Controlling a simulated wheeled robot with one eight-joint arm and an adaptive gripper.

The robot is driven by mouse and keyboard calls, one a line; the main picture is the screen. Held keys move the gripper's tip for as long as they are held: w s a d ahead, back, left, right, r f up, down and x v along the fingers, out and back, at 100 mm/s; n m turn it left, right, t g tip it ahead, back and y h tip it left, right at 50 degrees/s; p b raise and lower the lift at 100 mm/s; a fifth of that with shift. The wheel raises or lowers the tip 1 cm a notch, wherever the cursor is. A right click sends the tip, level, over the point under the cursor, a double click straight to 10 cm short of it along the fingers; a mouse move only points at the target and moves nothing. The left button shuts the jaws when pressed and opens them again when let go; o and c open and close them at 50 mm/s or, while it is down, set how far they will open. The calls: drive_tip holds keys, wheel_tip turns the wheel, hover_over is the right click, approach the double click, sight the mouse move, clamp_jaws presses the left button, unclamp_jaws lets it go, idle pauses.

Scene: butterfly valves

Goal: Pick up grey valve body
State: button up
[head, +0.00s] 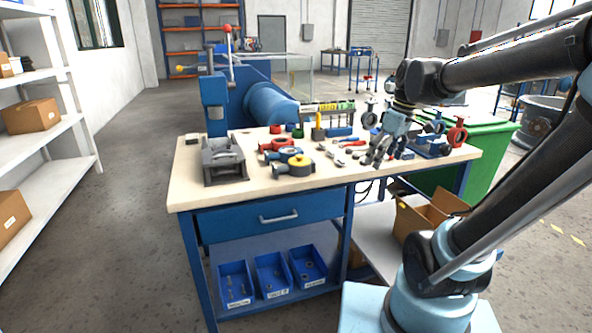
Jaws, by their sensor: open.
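Several round valve bodies lie or stand on the wooden workbench top (225,190). A grey upright ring-shaped valve body (369,116) stands at the back of the bench, left of my wrist. Another grey one (435,124) shows at the right, beside a red upright valve body (457,133). A dark grey body with a yellow part on top (294,166) lies near the front edge. I cannot tell which grey one the task names. My gripper (378,160) is open, pointing down over the right part of the bench. Its fingers hide what is behind them, and no object shows between them.
A dark grey fixture (224,160) stands at the bench's left front. Red and blue valve parts (282,151) and small tools lie mid-bench. A green bin (470,165) stands at the right. An open cardboard box (425,213) sits below.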

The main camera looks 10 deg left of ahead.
drive_tip(key=w+a+r+n+g, duration=0.1)
drive_tip(key=w+a+r+n, duration=0.25)
drive_tip(key=a, duration=0.25)
drive_tip(key=w+a+r+n+g, duration=0.1)
drive_tip(key=w+a+r+n, duration=0.1)
drive_tip(key=w+a+n, duration=0.3)
drive_tip(key=n+g+y, duration=0.1)
drive_tip(key=n+y, duration=0.1)
drive_tip(key=n, duration=0.3)
approach(299, 155)
drive_tip(key=shift+m, duration=0.25)
drive_tip(key=x, duration=1.3)
drive_tip(key=shift+s, duration=0.2)
drive_tip(key=c, duration=1.6)
